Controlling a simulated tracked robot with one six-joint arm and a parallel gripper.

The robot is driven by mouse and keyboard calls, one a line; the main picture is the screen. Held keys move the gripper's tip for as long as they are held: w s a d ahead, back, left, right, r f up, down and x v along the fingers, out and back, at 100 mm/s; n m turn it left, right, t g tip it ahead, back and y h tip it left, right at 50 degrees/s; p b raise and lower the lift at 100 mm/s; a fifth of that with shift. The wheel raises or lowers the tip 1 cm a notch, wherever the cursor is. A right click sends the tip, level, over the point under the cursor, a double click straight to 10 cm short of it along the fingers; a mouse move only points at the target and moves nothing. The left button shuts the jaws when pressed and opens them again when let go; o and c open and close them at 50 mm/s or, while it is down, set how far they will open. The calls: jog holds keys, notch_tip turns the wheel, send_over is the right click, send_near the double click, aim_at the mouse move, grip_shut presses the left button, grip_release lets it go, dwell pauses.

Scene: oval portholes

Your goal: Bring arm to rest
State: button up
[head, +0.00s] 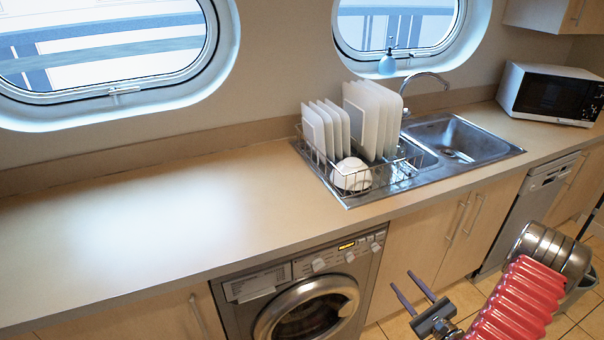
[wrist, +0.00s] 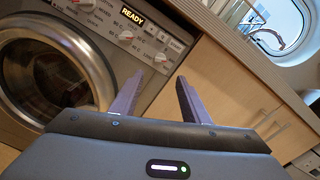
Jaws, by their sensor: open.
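My gripper (head: 413,289) is in front of the cabinets below the counter, at the lower right of the head view. Its two purple-grey fingers are apart with nothing between them. My red ribbed arm comes in from the lower right. In the wrist view my gripper (wrist: 156,97) points toward the gap between the washing machine (wrist: 95,50) and a wooden cabinet door (wrist: 225,85). The fingers appear clear of both, but the exact distance is hard to tell.
The counter (head: 130,220) is bare on the left. A dish rack (head: 330,180) with white plates and a bowl stands beside the sink (head: 460,140). A microwave (head: 550,95) stands at the right. The washing machine (head: 300,290) and dishwasher (head: 530,210) sit under the counter.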

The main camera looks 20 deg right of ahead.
jog(key=shift+f, duration=0.1)
jog(key=s+a+r+n+g+y, duration=0.25)
jog(key=a+n+g, duration=0.2)
jog(key=a, duration=0.35)
jog(key=s+a+r+n+g+y, duration=0.2)
jog(key=a+n+g+y, duration=0.25)
jog(key=a, duration=0.25)
jog(key=s+a+r+n+g+y, duration=0.25)
jog(key=a+n+g, duration=0.2)
jog(key=a, duration=0.35)
jog(key=s+a+r+n+h, duration=0.1)
jog(key=a+r+n+h, duration=0.2)
jog(key=r, duration=0.5)
jog(key=s+a+r+n+h, duration=0.1)
jog(key=a+r+n+h, duration=0.2)
jog(key=a+r+n, duration=0.3)
jog(key=s+a+r+n+t+h, duration=0.1)
jog(key=a+r+n+h, duration=0.3)
jog(key=r+n, duration=0.4)
notch_tip(320, 180, up, 4)
jog(key=shift+s+a+r, duration=0.25)
jog(key=shift+s+a, duration=0.05)
jog(key=shift+a, duration=0.2)
